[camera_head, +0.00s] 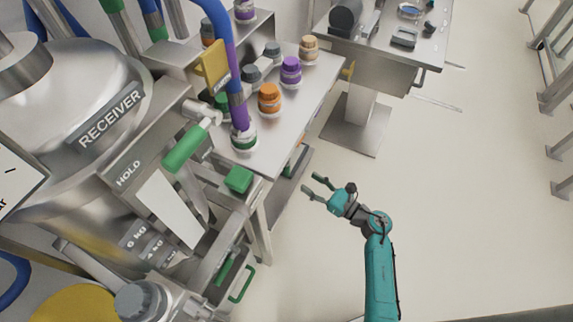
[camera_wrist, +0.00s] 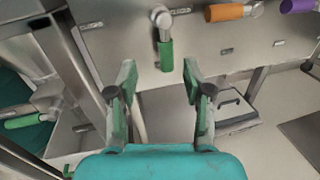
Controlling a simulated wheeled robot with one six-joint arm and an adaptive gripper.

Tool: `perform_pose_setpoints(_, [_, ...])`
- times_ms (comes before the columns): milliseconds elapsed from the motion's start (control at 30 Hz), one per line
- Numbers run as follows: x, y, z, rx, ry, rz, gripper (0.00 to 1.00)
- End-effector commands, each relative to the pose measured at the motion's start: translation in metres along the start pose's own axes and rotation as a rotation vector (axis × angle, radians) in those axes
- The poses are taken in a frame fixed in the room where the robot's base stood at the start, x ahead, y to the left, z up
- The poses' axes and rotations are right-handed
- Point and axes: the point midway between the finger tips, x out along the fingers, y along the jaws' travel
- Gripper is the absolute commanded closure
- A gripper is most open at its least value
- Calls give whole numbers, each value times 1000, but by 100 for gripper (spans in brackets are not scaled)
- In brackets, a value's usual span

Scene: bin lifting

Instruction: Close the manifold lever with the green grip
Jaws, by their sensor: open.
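In the wrist view a lever with a green grip (camera_wrist: 166,56) hangs straight down from its pivot on a grey metal panel. My gripper (camera_wrist: 158,80) is open and empty, with the green grip ahead of it and between the lines of its two fingers. I see no contact. In the head view my gripper (camera_head: 312,184) is in free air to the right of the metal bench. That panel lever cannot be made out clearly there. A different green grip (camera_head: 185,148) sits by the HOLD plate; a green grip (camera_wrist: 25,121) also shows at the left of the wrist view.
On the same panel, levers with an orange grip (camera_wrist: 229,12) and a purple grip (camera_wrist: 298,5) point sideways. Metal posts stand left of my gripper. The bench top (camera_head: 285,130) carries several capped ports. Open floor (camera_head: 460,200) lies to the right.

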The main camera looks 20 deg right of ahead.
Motion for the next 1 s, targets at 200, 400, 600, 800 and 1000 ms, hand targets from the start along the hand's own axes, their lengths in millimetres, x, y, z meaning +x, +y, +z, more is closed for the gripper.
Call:
perform_pose_setpoints(200, [9, -10, -3, -59, 23, 14, 50])
perform_pose_setpoints(400, [38, -8, -3, -57, 22, 17, 50])
perform_pose_setpoints(600, [74, -8, -4, -55, 22, 15, 50])
perform_pose_setpoints(800, [100, -8, -4, -54, 21, 14, 50])
perform_pose_setpoints(1000, [110, -8, -5, -54, 22, 12, 50])
